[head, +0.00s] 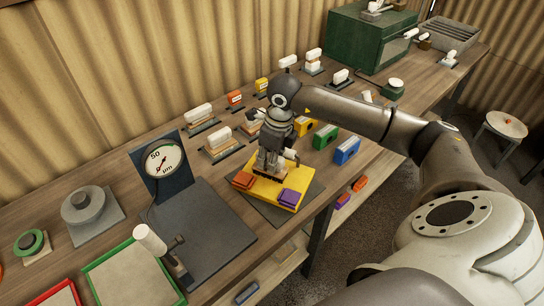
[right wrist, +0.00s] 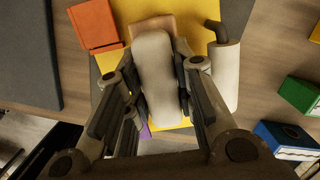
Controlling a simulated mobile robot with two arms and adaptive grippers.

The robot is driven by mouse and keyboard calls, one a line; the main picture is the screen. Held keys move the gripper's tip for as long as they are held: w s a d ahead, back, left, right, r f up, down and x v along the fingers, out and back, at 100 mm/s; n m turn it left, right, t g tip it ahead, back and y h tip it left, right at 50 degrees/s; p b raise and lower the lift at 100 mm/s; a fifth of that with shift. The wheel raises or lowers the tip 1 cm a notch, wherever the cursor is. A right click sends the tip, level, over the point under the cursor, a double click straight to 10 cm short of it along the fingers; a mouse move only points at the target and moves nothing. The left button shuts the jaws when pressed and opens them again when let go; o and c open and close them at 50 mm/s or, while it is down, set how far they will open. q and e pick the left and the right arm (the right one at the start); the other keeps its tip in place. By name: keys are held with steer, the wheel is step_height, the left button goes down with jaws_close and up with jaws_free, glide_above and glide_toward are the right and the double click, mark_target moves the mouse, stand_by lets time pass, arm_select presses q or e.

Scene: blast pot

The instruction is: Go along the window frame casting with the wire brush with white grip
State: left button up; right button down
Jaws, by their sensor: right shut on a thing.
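My right gripper (head: 269,163) is shut on the wire brush with white grip; the pale grip (right wrist: 154,75) lies between the fingers in the right wrist view. A tan part of the brush (right wrist: 150,25) shows beyond the grip. The brush is low over a yellow plate (head: 259,203) bearing an orange block (head: 243,181) and a purple block (head: 289,198). The window frame casting cannot be made out clearly; gripper and brush cover the middle of the plate. Whether the bristles touch anything is hidden. My left gripper is out of view.
A clamp-like white handle (right wrist: 226,75) stands close right of the gripper. Yellow, green (head: 325,136) and blue (head: 347,151) blocks lie to the right. Other white-gripped brushes (head: 222,141) stand behind. A dial gauge (head: 164,160) and a green-rimmed tray (head: 122,277) are at left.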

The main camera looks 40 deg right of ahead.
mark_target(258, 151)
steer(key=shift+w+a, duration=0.1)
steer(key=shift+w, duration=0.05)
steer(key=shift+w+a, duration=0.45)
steer(key=shift+w, duration=0.35)
steer(key=shift+w+a+b, duration=0.3)
steer(key=shift+w+b, duration=0.1)
steer(key=shift+w, duration=0.25)
steer(key=shift+r, duration=0.1)
steer(key=shift+r+p, duration=2.2)
steer(key=shift+r, duration=1.25)
